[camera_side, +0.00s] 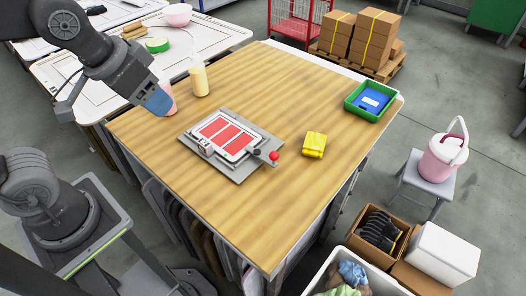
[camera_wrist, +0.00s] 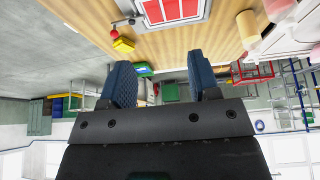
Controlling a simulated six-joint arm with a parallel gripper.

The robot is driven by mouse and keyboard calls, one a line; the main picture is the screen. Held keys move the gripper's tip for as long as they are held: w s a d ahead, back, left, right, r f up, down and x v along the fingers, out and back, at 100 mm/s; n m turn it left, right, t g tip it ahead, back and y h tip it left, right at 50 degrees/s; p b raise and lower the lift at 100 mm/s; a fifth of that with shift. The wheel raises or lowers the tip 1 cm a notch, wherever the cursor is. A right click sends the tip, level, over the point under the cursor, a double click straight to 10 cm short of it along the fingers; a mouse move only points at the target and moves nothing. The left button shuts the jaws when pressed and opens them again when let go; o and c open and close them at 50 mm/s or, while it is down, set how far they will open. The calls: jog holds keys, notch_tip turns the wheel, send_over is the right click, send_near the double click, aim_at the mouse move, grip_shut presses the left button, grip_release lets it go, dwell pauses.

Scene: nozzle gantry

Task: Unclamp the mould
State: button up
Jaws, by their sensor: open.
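The mould (camera_side: 226,134), a pale frame with red panels, lies on a grey base plate (camera_side: 259,160) on the wooden table. It also shows upside down at the top of the wrist view (camera_wrist: 176,10). A clamp lever (camera_side: 266,156) with a red knob (camera_side: 274,155) is at the mould's right side, and a small metal block (camera_side: 205,148) is at its front left. Whether the clamp is locked I cannot tell. My gripper (camera_side: 160,106) is open and empty, with blue fingers (camera_wrist: 163,82), up and to the left of the mould, apart from it.
A pink cup (camera_side: 170,93) is close behind my gripper in the side view, and a cream bottle (camera_side: 199,80) stands near it. A green tray (camera_side: 351,107) holds a blue item. The table's front is clear.

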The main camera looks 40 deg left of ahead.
jog(key=shift+m+g, duration=0.5)
jog(key=shift+m, duration=0.1)
jog(key=w+d, duration=0.1)
jog(key=d, duration=0.1)
jog(key=w+d+f, duration=0.1)
jog(key=w+d, duration=0.1)
jog(key=w+d+f, duration=0.1)
jog(key=d, duration=0.1)
jog(key=shift+w+d+f, duration=0.1)
jog(key=shift+w+d, duration=0.05)
jog(key=shift+d, duration=0.05)
jog(key=c, duration=0.5)
jog(key=shift+m+g, duration=0.3)
jog(key=d+f, duration=0.1)
jog(key=d, duration=0.1)
jog(key=w+d+f, duration=0.1)
jog(key=d, duration=0.1)
jog(key=w+d+f, duration=0.1)
jog(key=d, duration=0.1)
jog(key=shift+f, duration=0.1)
grip_shut()
